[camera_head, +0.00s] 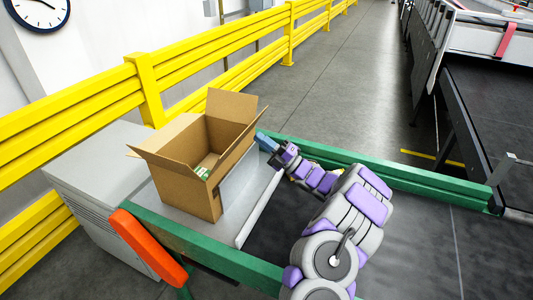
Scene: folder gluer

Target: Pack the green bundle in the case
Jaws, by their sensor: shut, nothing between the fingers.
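The case is an open brown cardboard box (188,187) standing upright on the grey table left of centre, with its flaps spread. A small green and white thing (202,172) shows inside the box near its front wall; it looks like the green bundle, mostly hidden by the cardboard. My gripper (261,137) is shut and empty. It is at the right of the box, close to its right flap, and its tip reaches towards the table's far green edge. I cannot tell whether it touches the box.
A green rail (400,178) edges the table's far side. An orange-red padded bar (148,246) sticks up at the front left corner. A yellow barrier (85,110) runs behind. The dark belt (420,240) at right is clear apart from my arm.

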